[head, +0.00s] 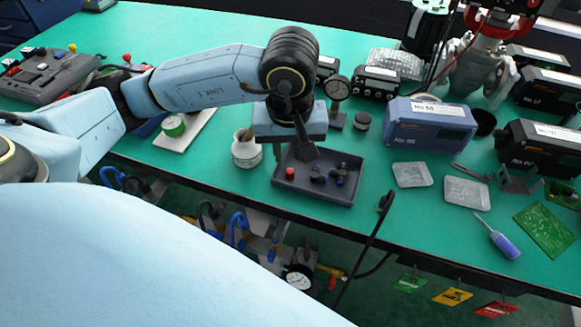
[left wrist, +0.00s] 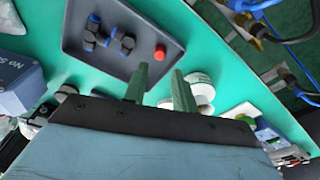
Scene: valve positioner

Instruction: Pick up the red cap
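The red cap (head: 290,173) is small and sits in the left part of a dark grey tray (head: 330,193) on the green table. It also shows in the left wrist view (left wrist: 160,52), near the tray's edge. My left gripper (head: 292,154) is above the tray's back left side, pointing down. In the left wrist view its two fingers (left wrist: 160,73) are apart with nothing between them, and the cap lies just beyond their tips, not touched. My right gripper is not in view.
Dark fittings with blue parts (head: 328,175) lie in the tray beside the cap. A white jar (head: 246,150) stands just left of the tray. A blue box (head: 430,122) and a dial gauge (head: 338,88) stand behind.

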